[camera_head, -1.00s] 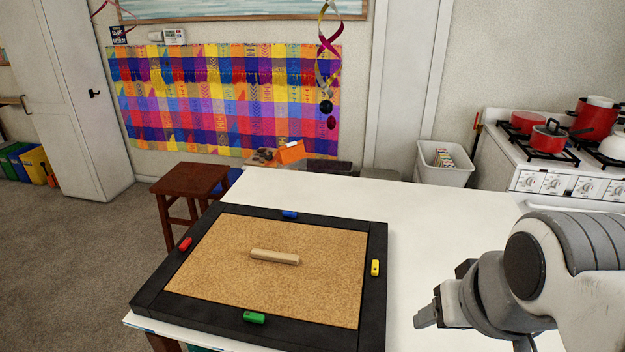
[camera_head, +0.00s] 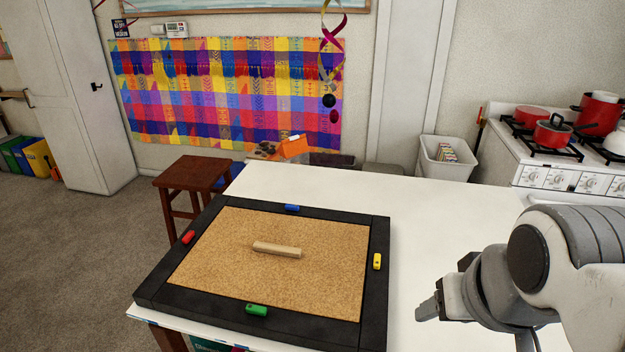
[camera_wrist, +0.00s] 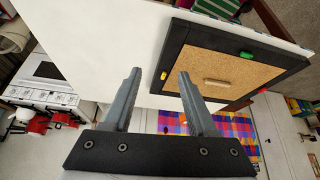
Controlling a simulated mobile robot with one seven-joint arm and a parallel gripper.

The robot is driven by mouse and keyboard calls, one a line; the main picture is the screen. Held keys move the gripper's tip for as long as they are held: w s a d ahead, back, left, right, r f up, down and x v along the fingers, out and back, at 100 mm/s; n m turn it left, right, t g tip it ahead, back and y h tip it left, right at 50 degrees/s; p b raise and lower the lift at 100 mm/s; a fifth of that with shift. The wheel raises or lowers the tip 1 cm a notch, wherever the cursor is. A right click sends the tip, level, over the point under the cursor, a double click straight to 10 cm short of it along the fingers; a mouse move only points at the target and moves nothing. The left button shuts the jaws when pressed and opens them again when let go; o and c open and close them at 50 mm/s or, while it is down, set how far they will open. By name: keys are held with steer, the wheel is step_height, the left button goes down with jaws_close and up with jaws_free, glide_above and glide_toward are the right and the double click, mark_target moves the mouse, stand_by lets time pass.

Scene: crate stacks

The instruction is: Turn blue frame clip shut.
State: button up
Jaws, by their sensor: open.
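The blue clip (camera_head: 292,208) sits on the far bar of the black frame (camera_head: 380,290), its long side roughly along the bar. The frame lies on the white table around a cork board (camera_head: 220,265). My gripper (camera_head: 428,308) is to the right of the frame, apart from it, above the table. The wrist view shows its two fingers (camera_wrist: 159,73) spread with nothing between them. I cannot make out the blue clip there; the right-hand finger covers part of the frame.
A red clip (camera_head: 188,237), a green clip (camera_head: 257,310) and a yellow clip (camera_head: 377,261) sit on the other bars. A wooden bar (camera_head: 277,250) lies on the cork. The white table (camera_head: 440,210) is clear right of the frame. A wooden stool (camera_head: 190,178) stands behind.

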steer(key=shift+o, duration=2)
steer(key=shift+w+d+n, duration=0.15)
steer(key=shift+w+n, duration=0.15)
steer(key=shift+w, duration=0.05)
steer(key=w+d+n+h, duration=0.2)
steer(key=w+n, duration=0.2)
steer(key=w, duration=0.2)
steer(key=n+t+b, duration=0.1)
steer(key=n+t, duration=0.7)
steer(key=n, duration=2.2)
glide_above(291, 207)
steer(key=s+a, duration=0.2)
steer(key=s, duration=1.5)
steer(key=f, duration=1.6)
steer(key=shift+a+f, duration=0.2)
steer(key=shift+f, duration=0.15)
steer(key=p+x, duration=0.2)
steer(key=x, duration=1.5)
steer(key=shift+f, duration=0.2)
